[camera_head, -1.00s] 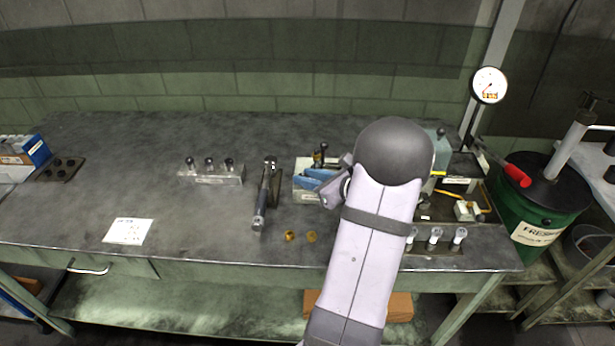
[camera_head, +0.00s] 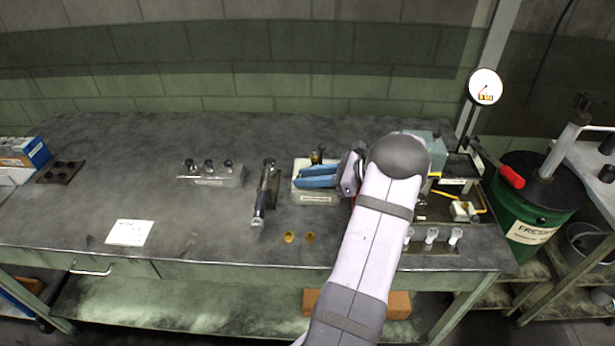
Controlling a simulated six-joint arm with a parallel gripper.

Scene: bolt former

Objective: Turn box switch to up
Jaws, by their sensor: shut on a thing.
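A dark metal lever tool (camera_head: 265,195) lies close left of the box. Two brass pieces (camera_head: 289,237) lie in front. A teal box (camera_head: 436,152) and small vials (camera_head: 431,235) are to the right.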

